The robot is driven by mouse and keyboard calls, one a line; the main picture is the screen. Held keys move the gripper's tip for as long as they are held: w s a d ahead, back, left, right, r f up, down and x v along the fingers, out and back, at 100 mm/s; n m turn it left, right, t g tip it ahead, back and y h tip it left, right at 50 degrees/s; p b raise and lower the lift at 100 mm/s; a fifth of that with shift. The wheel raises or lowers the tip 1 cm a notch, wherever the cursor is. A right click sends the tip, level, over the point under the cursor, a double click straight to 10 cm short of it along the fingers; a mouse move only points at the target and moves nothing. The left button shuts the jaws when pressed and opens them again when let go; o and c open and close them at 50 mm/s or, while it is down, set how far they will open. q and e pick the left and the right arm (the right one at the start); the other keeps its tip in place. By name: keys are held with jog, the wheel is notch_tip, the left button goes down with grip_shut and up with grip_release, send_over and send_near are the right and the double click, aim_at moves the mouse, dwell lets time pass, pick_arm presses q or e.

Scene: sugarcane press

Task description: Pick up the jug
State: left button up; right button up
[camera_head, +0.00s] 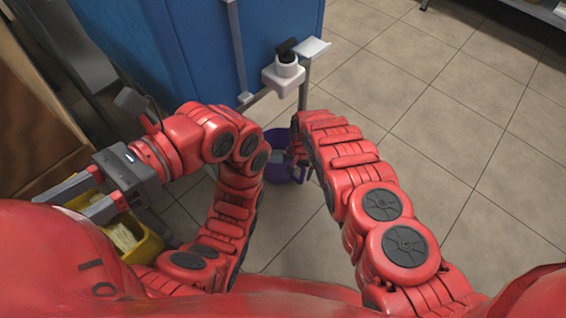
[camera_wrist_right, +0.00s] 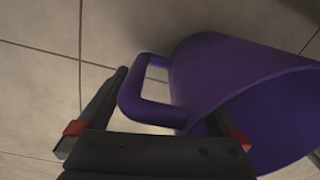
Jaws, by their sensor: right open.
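The purple jug (camera_head: 279,140) stands on the tiled floor beside the blue machine, partly hidden behind my right arm. In the right wrist view the jug (camera_wrist_right: 215,75) appears large, with its opening to the lower right and its handle (camera_wrist_right: 130,97) pointing left. My right gripper (camera_wrist_right: 172,95) is open, its fingers on either side of the handle in the picture; I cannot tell whether they touch it. In the head view this gripper is mostly hidden by its arm. My left gripper (camera_head: 84,198) is open at the left, above a yellow container.
The blue machine (camera_head: 280,35) with a white spout part (camera_head: 283,75) stands close behind the jug. The yellow container (camera_head: 148,248) holds pale pieces. A wooden cabinet (camera_head: 30,120) is at the left. Tiled floor is clear at the right; a shelf edge shows top right.

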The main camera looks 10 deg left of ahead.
jog(key=shift+c, duration=0.2)
grip_shut()
dwell(1.1)
